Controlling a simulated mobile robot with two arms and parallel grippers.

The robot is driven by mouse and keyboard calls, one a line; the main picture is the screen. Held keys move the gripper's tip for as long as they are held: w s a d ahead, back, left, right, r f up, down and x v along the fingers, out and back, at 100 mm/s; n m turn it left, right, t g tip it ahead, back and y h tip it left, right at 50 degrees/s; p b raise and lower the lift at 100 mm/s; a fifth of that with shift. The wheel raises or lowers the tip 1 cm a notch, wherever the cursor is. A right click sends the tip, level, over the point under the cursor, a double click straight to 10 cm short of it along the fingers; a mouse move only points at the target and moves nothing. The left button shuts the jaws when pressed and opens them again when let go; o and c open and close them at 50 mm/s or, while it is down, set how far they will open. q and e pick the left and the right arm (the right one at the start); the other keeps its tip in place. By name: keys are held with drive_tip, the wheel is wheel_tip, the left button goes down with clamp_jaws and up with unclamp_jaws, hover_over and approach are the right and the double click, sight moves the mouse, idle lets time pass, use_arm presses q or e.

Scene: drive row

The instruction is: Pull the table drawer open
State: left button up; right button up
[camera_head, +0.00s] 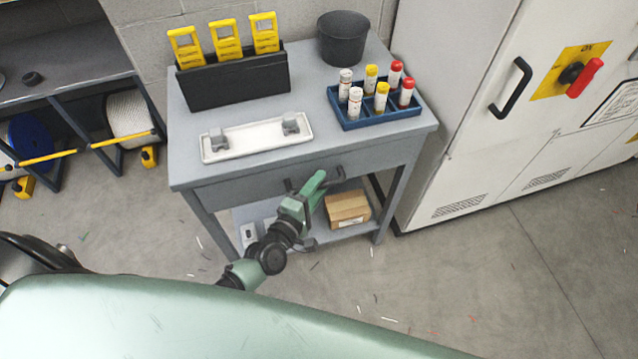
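The grey table (320,150) stands in front of me, with its drawer (235,190) in the front below the top. The drawer looks closed, its front about flush with the table. A dark bar handle (339,174) sits on the drawer front, its middle partly hidden by my gripper. My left gripper (314,186), green and dark, reaches up to the handle from below. Its fingers overlap the handle in the picture. I cannot tell whether they are closed around it or only in front of it. My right gripper is not in view.
On the tabletop are a black holder (235,85) with yellow tools, a white tray (256,140), a black bucket (342,40) and a blue rack (375,118) of capped tubes. A cardboard box (347,209) lies on the lower shelf. A white cabinet (465,120) stands close right.

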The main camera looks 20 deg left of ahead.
use_arm(q)
drive_tip(key=shift+w+d, duration=0.1)
drive_tip(key=shift+w, duration=0.15)
clamp_jaws()
idle(1.4)
